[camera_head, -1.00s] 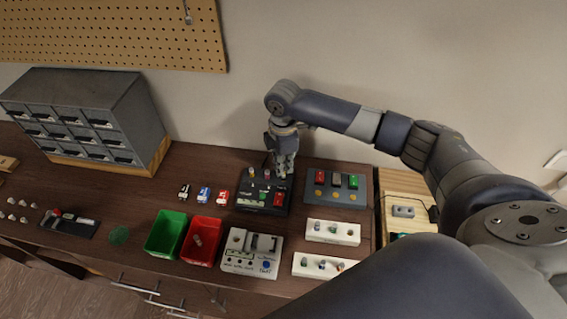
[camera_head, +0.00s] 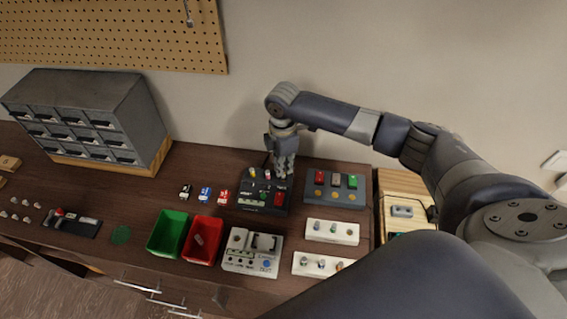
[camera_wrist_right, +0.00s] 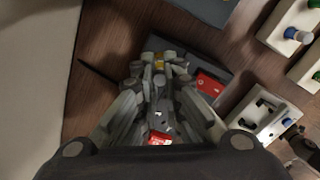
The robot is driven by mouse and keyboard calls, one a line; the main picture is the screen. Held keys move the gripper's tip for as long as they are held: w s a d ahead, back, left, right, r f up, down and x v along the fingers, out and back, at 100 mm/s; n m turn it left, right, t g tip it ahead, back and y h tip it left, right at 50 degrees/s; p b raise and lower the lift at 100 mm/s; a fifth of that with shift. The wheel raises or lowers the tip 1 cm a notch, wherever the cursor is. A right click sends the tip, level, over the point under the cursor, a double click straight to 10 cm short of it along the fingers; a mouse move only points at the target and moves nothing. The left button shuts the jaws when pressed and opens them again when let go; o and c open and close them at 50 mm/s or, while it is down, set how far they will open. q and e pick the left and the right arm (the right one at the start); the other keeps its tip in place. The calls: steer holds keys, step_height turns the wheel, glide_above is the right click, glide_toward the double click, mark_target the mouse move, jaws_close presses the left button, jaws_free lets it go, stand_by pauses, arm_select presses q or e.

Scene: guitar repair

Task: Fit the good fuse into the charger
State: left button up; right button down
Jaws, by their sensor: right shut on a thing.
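The charger appears to be the black device (camera_head: 262,206) with a red switch and small light and yellow parts on top, on the dark bench. My right gripper (camera_head: 285,172) points down at its back right corner. In the right wrist view the gripper (camera_wrist_right: 158,68) is shut, its fingertips close together over the black device. What it grips, probably the fuse, is almost hidden by the fingers. I cannot tell whether it touches the device. A small pale piece (camera_head: 199,240) lies in the red bin (camera_head: 210,224). My left gripper is out of view.
A grey panel (camera_head: 327,201) with coloured switches stands close right. White blocks (camera_head: 345,225) and a white tester (camera_head: 238,264) are in front. The green bin (camera_head: 160,243) and small coloured pieces (camera_head: 205,195) are left, before a drawer cabinet (camera_head: 85,92).

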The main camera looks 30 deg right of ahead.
steer(key=shift+f+b, duration=0.55)
steer(key=shift+f, duration=0.85)
stand_by(0.4)
steer(key=c, duration=1.7)
jaws_free()
steer(key=shift+o, duration=0.5)
steer(key=o, duration=0.4)
steer(key=shift+c, duration=0.2)
steer(key=shift+r, duration=0.1)
